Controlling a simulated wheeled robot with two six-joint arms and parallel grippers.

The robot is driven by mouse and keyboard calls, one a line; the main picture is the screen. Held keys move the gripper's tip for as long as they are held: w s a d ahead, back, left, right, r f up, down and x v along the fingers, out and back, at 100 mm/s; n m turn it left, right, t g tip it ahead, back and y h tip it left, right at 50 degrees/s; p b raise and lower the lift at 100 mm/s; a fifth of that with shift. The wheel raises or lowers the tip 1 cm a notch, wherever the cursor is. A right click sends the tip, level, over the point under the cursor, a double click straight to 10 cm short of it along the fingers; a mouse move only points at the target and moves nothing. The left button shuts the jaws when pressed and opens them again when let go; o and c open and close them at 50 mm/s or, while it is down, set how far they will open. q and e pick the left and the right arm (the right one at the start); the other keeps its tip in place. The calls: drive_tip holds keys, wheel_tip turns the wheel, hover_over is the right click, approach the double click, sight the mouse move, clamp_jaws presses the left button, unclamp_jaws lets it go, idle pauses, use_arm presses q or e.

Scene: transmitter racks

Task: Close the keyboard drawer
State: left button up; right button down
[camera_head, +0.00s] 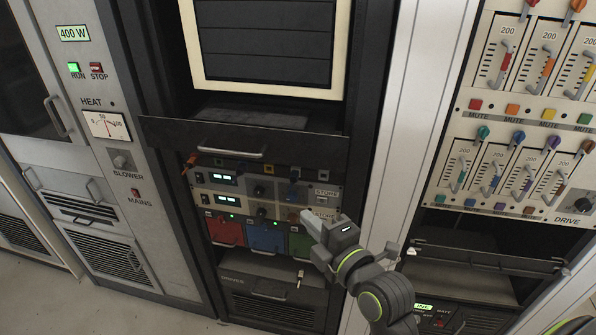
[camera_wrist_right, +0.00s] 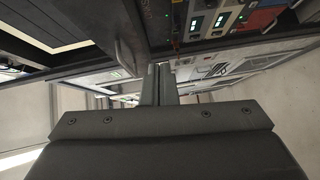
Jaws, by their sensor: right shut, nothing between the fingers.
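The keyboard drawer (camera_head: 285,154) is under the framed screen in the middle rack. It stands pulled out, with its dark front ahead of the rack face and a dark flat surface (camera_head: 262,117) showing behind it. A pale bar handle (camera_head: 230,153) is on its front. My right gripper (camera_head: 312,222) is shut and empty. In the head view it is below and to the right of the drawer front, before the lower modules, and looks apart from the drawer. Its closed fingers (camera_wrist_right: 159,85) show in the right wrist view. My left gripper is not in view.
Below the drawer are lit modules (camera_head: 222,180) and red, blue and green units (camera_head: 265,236), with cables. A lower drawer (camera_head: 265,287) sits beneath. A pale rack post (camera_head: 408,95) stands at right. Another pulled-out drawer (camera_head: 485,260) is in the right rack. Floor is clear at lower left.

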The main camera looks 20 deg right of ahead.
wheel_tip(320, 180, up, 4)
drive_tip(key=s+f, duration=0.1)
drive_tip(key=s, duration=0.1)
drive_tip(key=p, duration=0.6)
approach(278, 162)
drive_tip(key=w+a, duration=0.1)
drive_tip(key=w, duration=0.3)
drive_tip(key=shift+w+d+f+n+t+p, duration=0.1)
drive_tip(key=shift+w+f+n+t+p, duration=0.2)
drive_tip(key=shift+n, duration=0.1)
drive_tip(key=shift+w+d+f, duration=0.1)
drive_tip(key=shift+w+d, duration=0.15)
drive_tip(key=shift+w, duration=0.05)
